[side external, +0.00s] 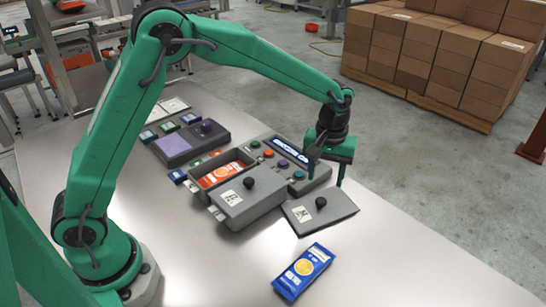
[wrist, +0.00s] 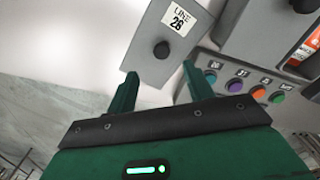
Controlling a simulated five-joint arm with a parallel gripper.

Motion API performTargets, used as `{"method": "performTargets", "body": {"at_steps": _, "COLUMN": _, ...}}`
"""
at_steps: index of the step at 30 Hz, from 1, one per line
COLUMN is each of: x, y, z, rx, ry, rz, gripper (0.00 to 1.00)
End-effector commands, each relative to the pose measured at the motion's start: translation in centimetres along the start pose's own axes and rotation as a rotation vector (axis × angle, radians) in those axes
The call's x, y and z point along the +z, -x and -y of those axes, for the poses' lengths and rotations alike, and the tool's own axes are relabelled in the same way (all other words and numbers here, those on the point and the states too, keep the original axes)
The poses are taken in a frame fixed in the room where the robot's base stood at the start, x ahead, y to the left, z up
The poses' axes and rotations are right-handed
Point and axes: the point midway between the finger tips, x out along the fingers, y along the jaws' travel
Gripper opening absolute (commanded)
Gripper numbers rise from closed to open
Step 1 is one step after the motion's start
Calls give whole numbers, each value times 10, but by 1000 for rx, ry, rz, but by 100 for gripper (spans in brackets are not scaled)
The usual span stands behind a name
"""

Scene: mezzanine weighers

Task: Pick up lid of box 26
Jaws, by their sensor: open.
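A grey lid (side external: 330,216) with a black knob (side external: 321,202) and a white label lies on the table at the right end of the grey unit. In the wrist view the lid (wrist: 140,62) shows its label (wrist: 177,17) reading "LINE 26", and its knob (wrist: 161,49) lies beyond and between my fingertips. My gripper (side external: 326,176) points down above the lid's far side, open and empty. It also shows in the wrist view (wrist: 160,72), with its fingers apart.
Left of the lid stands a grey unit with coloured buttons (side external: 268,153), an orange packet (side external: 221,174) and another knobbed grey lid (side external: 243,203). A blue packet (side external: 303,271) lies in front. Table at the right front is clear.

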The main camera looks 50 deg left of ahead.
Motion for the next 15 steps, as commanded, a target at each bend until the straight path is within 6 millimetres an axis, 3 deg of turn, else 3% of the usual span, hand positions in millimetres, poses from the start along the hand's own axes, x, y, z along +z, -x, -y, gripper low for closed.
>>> {"method": "performTargets", "body": {"at_steps": 7, "x": 0, "y": -4, "z": -1, "rx": -2, "ry": 2, "rz": 2, "gripper": 52}}
{"method": "performTargets", "body": {"at_steps": 15, "x": 0, "y": -24, "z": 0, "rx": -2, "ry": 2, "rz": 2, "gripper": 52}}
